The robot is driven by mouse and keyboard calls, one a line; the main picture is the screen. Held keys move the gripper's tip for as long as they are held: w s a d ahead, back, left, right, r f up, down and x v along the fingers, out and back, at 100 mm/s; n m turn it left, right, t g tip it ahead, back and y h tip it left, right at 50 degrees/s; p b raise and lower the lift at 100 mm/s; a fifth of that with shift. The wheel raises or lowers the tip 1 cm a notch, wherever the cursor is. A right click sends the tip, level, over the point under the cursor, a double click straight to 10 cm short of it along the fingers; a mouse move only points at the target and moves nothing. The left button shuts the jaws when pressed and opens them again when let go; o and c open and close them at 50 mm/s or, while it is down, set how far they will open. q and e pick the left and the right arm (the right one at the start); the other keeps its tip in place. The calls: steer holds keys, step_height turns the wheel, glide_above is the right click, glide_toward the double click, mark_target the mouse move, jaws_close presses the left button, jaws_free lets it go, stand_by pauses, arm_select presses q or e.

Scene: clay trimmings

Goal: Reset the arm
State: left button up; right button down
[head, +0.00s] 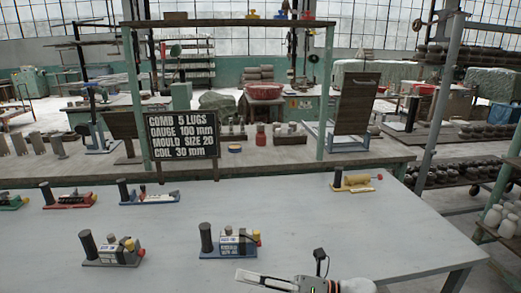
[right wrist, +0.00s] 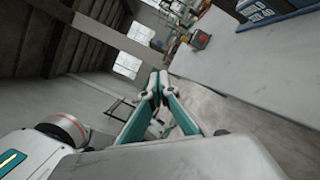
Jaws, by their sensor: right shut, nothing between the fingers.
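My right arm comes in at the bottom edge of the head view, right of the middle. Its right gripper (head: 242,275) points left over the front part of the grey table (head: 300,215). In the right wrist view the two teal and black fingers of the right gripper (right wrist: 158,78) meet at their tips, with nothing between them. The gripper is apart from the small stations on the table. My left gripper is in neither view.
Near the right gripper stands a blue-based station (head: 229,254) with a dark cylinder. A black sign (head: 183,134) stands behind.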

steer(key=s+d+f+m+t+h, duration=0.1)
steer(key=d+f+m+t+h, duration=1)
steer(key=m, duration=1.4)
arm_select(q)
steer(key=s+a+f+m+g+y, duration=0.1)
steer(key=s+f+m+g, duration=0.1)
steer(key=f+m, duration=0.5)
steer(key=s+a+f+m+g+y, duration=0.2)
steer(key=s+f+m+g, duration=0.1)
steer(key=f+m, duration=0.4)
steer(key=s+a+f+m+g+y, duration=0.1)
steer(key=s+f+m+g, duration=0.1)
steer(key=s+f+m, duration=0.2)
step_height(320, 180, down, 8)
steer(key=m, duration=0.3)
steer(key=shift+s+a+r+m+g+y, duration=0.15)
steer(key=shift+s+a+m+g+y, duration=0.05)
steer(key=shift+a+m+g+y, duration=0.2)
arm_select(e)
steer(key=s+d+f+m+g+h, duration=0.2)
steer(key=s+d+f+m, duration=0.4)
steer(key=s+f, duration=0.2)
steer(key=s+d+f+m+g+h, duration=0.2)
steer(key=s+d+f+m, duration=0.4)
steer(key=f, duration=0.6)
steer(key=s+h, duration=0.1)
steer(key=s, duration=0.1)
steer(key=shift+s, duration=0.4)
